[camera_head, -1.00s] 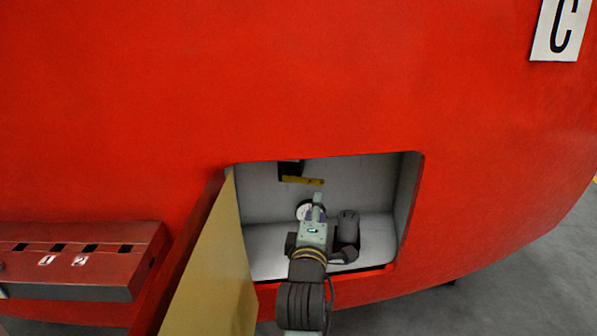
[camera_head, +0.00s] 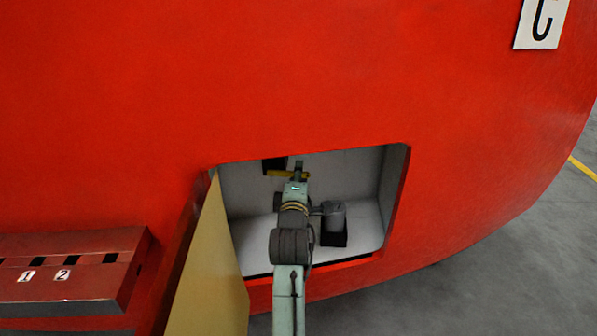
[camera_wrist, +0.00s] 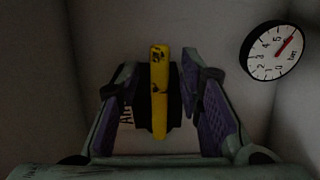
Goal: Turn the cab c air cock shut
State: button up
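The cab C air cock has a yellow handle (camera_head: 284,174) that lies across the picture in the head view, at the upper back of the open compartment (camera_head: 350,175). In the wrist view the handle (camera_wrist: 159,85) stands upright in front of a dark round body (camera_wrist: 174,98). My gripper (camera_head: 298,170) reaches into the compartment at the handle. In the wrist view my gripper (camera_wrist: 158,85) is open, with one finger on each side of the handle and a visible gap to both. Lettering behind it is partly hidden.
A round pressure gauge (camera_wrist: 273,51) with a red needle is close to the right finger. The compartment's open door (camera_head: 212,265) stands at the left. A red step box (camera_head: 70,265) is farther left.

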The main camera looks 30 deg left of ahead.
jog(key=shift+w+a, duration=0.2)
jog(key=shift+w, duration=0.25)
jog(key=shift+c, duration=0.2)
grip_shut()
dwell(0.4)
